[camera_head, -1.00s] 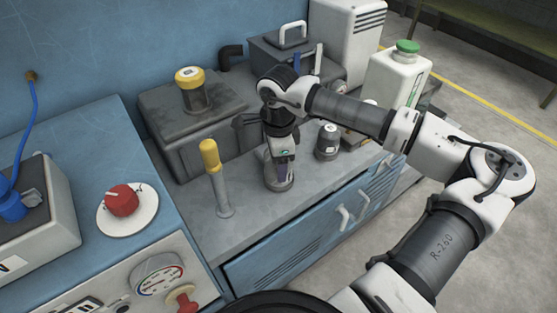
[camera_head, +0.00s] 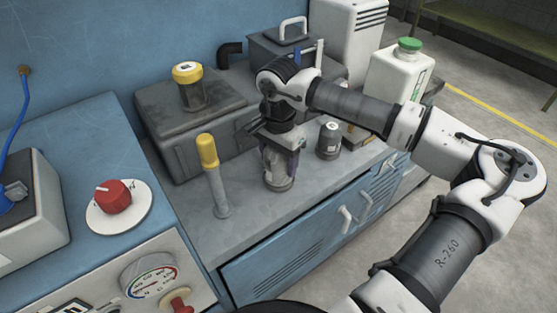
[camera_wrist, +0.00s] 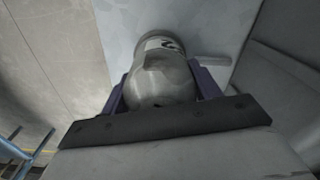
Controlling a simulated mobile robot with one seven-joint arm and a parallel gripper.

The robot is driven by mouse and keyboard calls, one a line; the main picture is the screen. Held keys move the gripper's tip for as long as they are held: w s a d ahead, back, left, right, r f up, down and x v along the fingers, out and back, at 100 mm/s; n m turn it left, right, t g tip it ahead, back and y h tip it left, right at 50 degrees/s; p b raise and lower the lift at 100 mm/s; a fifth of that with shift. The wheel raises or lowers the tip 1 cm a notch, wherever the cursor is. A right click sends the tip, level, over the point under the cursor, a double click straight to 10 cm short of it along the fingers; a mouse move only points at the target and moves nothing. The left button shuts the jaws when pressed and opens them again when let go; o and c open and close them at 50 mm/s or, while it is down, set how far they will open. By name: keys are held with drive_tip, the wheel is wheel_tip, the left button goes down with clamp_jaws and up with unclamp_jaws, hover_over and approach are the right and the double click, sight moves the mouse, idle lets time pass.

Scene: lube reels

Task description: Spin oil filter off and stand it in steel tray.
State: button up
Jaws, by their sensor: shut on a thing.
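My gripper (camera_head: 280,158) points down over the workbench and is shut on a grey, rounded canister, which looks like the oil filter (camera_head: 277,181). In the wrist view the filter (camera_wrist: 163,80) sits between two purple fingers (camera_wrist: 160,88), with a white label band near its far end. In the head view its lower end is at the bench top, upright; its upper part is hidden by my gripper. I cannot tell whether it is still threaded on. I cannot make out a steel tray for certain.
A dark canister (camera_head: 329,140) stands close right of my gripper. A yellow-handled post (camera_head: 212,175) stands to the left. Behind is a grey box (camera_head: 190,125) with a yellow-capped jar (camera_head: 190,87). A white jug (camera_head: 400,75) with green cap is at the back right. Bare bench lies in front.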

drive_tip(key=shift+s+f+n, duration=0.1)
drive_tip(key=shift+f+n, duration=0.1)
drive_tip(key=shift+n, duration=1)
drive_tip(key=shift+n+b, duration=0.55)
drive_tip(key=shift+n, duration=0.65)
drive_tip(key=shift+c, duration=0.5)
drive_tip(key=shift+r+p, duration=0.3)
drive_tip(key=shift+r, duration=0.1)
drive_tip(key=shift+r+p, duration=1.85)
drive_tip(key=shift+r, duration=1.6)
